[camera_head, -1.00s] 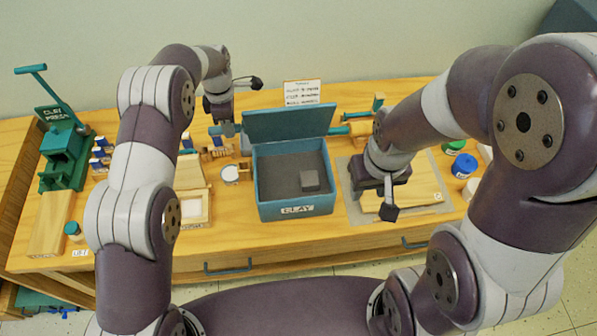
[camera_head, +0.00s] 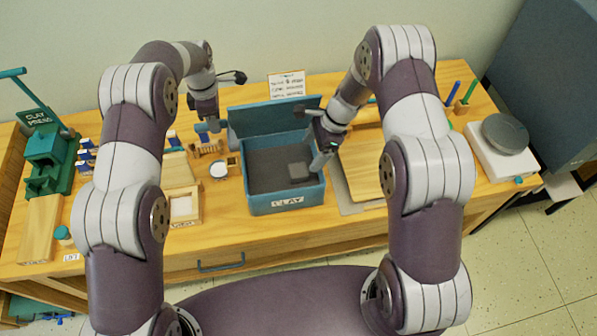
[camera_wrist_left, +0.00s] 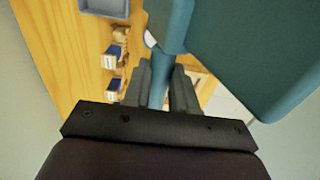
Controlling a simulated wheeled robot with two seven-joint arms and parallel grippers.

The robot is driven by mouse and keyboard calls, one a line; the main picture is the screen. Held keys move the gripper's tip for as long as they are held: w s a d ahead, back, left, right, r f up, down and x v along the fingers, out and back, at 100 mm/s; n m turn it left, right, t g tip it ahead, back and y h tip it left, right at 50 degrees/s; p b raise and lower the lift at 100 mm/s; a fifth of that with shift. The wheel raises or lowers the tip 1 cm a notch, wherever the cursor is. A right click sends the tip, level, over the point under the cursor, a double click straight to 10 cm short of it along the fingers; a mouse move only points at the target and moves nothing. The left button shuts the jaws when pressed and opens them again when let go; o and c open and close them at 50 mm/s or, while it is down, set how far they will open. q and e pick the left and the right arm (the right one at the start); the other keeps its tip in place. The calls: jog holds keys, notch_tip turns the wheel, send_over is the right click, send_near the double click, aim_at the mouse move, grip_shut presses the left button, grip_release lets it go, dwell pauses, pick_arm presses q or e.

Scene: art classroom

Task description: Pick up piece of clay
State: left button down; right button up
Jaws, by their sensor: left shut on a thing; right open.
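The teal box (camera_head: 258,206) labelled CLAY stands on the wooden table with its lid (camera_head: 272,117) raised. A dark grey piece of clay (camera_head: 299,170) lies inside, toward the right. My left gripper (camera_head: 213,126) is at the left of the lid. In the left wrist view its fingers (camera_wrist_left: 160,88) are shut on a teal bar-like handle (camera_wrist_left: 158,75) beside the large lid panel (camera_wrist_left: 255,50). My right gripper (camera_head: 321,160) is open and empty, at the right side of the box close to the clay. Its fingertips are small and partly hard to make out.
A wooden board (camera_head: 362,170) lies on a grey mat right of the box. A grey turntable (camera_head: 505,133) is further right. At left are a green clay press (camera_head: 47,160), small bottles, a wooden tray (camera_head: 184,208) and a round container (camera_head: 218,170).

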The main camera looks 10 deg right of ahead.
aim_at(297, 173)
jog(key=x, duration=0.9)
jog(key=shift+w, duration=0.1)
jog(key=c, duration=1.2)
jog(key=shift+o, duration=0.2)
notch_tip(297, 173, up, 28)
